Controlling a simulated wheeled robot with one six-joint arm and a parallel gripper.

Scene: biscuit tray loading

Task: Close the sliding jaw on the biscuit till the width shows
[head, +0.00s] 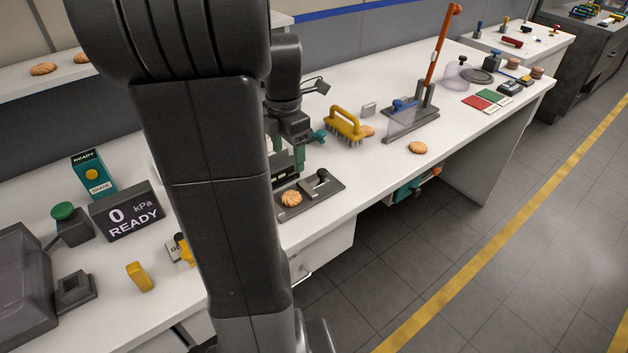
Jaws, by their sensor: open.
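A round golden biscuit (291,198) lies on the dark base plate of a gauge (335,187) at the front edge of the white bench. The sliding jaw (318,184), a dark block with a pale-topped knob, stands just right of the biscuit; I cannot tell whether they touch. My gripper (287,168) has teal fingers and points down behind the biscuit and jaw. It is open, with nothing seen between its fingers. My arm hides the gauge's left end. No width reading can be made out.
A yellow-handled spiked tool (345,124) stands behind the gauge, and another biscuit (417,148) lies farther right. A clear-guarded stand with a raised orange lever (437,55) rises beyond. At left, a display (126,214) reads 0 kPa READY. Bench surface between gauge and stand is mostly free.

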